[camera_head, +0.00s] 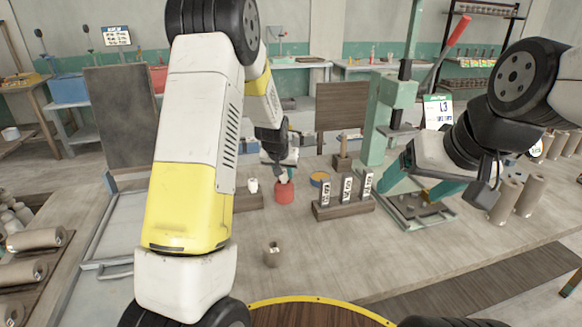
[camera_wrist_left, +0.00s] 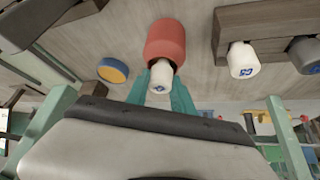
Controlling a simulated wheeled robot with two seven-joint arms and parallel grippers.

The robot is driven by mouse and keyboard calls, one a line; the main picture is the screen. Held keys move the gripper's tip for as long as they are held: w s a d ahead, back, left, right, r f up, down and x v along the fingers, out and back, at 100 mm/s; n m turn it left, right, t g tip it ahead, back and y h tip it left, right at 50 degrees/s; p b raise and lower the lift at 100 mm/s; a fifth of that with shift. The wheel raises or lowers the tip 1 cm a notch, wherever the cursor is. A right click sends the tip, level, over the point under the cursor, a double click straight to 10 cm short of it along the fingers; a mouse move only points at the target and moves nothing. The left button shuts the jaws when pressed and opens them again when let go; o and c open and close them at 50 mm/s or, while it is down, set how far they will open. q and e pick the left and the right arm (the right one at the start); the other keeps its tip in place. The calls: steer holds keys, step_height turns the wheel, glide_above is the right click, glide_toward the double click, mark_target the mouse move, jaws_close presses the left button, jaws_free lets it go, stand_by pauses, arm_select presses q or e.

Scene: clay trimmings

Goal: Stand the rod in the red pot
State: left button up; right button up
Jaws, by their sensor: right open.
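The red pot (camera_head: 285,194) stands on the bench, and it shows in the left wrist view (camera_wrist_left: 165,38). A white rod (camera_wrist_left: 161,78) with a small dark mark on its end sticks out of the pot's mouth. Its pale top (camera_head: 283,178) shows in the head view; its lower end is hidden inside the pot. My left gripper (camera_head: 281,166) is right over the pot and rod. My right gripper (camera_head: 484,190) is open and away from the pot, at the right.
A wooden block left of the pot bears another white rod (camera_head: 252,185). A wooden rack (camera_head: 344,211) with several labelled pieces and a blue-yellow dish (camera_head: 320,179) are to the right. A green press (camera_head: 392,130) stands beyond. A small clay cylinder (camera_head: 272,254) sits nearer me.

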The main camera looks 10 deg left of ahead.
arm_select(q)
steer(key=shift+o, duration=0.3)
steer(key=shift+s+f, duration=0.3)
steer(key=shift+s, duration=0.15)
steer(key=w+v, duration=0.1)
steer(key=v, duration=0.6)
steer(key=shift+s+r, duration=0.25)
steer(key=shift+r, duration=0.35)
steer(key=shift+s, duration=0.1)
